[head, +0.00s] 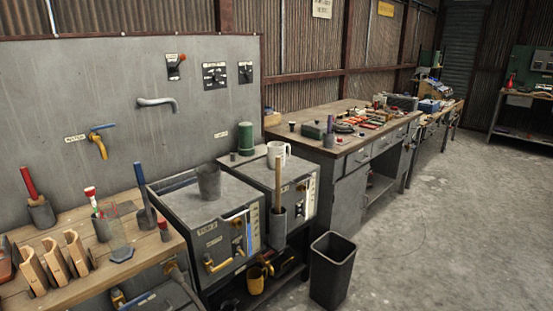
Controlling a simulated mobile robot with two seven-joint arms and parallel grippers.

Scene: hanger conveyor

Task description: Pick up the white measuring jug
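A white jug (278,154) stands upright on top of the right grey metal box (251,176), near its back right corner. Its handle is on the right side. Any measuring marks are too small to make out. The top of a wooden stick (278,183) rises just in front of it and may cover a little of its base. Neither of my grippers is in the head view.
A dark green cylinder (245,138) stands left of the jug. A wooden bench (146,246) with holders is at lower left. A black bin (332,270) stands on the floor; open floor lies right.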

